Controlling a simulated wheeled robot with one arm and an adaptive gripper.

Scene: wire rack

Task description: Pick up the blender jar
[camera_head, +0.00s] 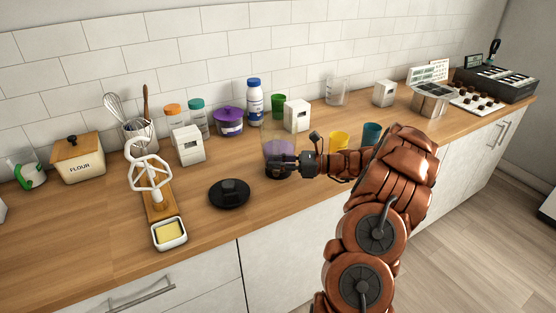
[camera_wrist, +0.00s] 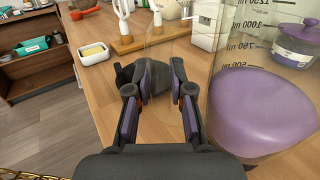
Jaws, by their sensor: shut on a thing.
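The blender jar (camera_head: 278,148) is clear with purple contents and a dark bottom, near the counter's front edge in the head view. In the wrist view the jar (camera_wrist: 265,110) fills the right side, with volume marks on its wall. My gripper (camera_head: 291,161) reaches it from the right. In the wrist view the fingers (camera_wrist: 166,88) are partly closed beside the jar's body, on what looks like its clear handle, which is hard to make out. I cannot tell whether the jar's bottom touches the counter.
A round black part (camera_head: 229,193) lies left of the jar. A butter dish (camera_head: 169,233) and a white whisk-like stand (camera_head: 151,170) are farther left. A purple pot (camera_head: 229,121) and white bottle (camera_head: 254,102) stand behind. Yellow (camera_head: 339,140) and teal (camera_head: 371,133) cups are right, close to my arm.

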